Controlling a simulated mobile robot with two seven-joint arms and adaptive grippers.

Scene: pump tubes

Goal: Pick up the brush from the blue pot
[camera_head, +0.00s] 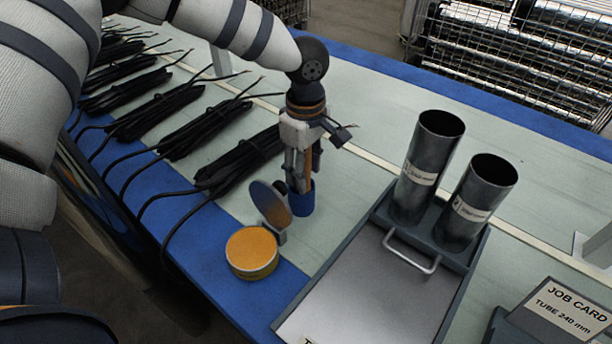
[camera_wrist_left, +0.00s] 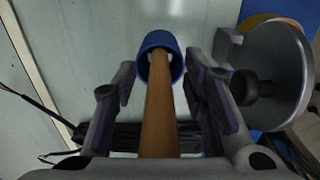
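The blue pot (camera_head: 301,202) stands on the pale green bench top, just below my left gripper. The brush (camera_head: 315,156) stands in the pot with its brown wooden handle up; its bristles are hidden. My left gripper (camera_head: 300,174) points down over the pot. In the left wrist view the brush handle (camera_wrist_left: 161,118) runs between the two fingers of my left gripper (camera_wrist_left: 161,84), with a gap on each side. The fingers are open and the blue pot (camera_wrist_left: 160,52) lies just beyond their tips. My right gripper is in no view.
A round tin with an orange top (camera_head: 252,250) and its upright lid (camera_head: 270,203) stand close beside the pot. Black cable bundles (camera_head: 190,132) lie to the left. A grey tray (camera_head: 365,290) with two metal tubes (camera_head: 428,165) stands to the right.

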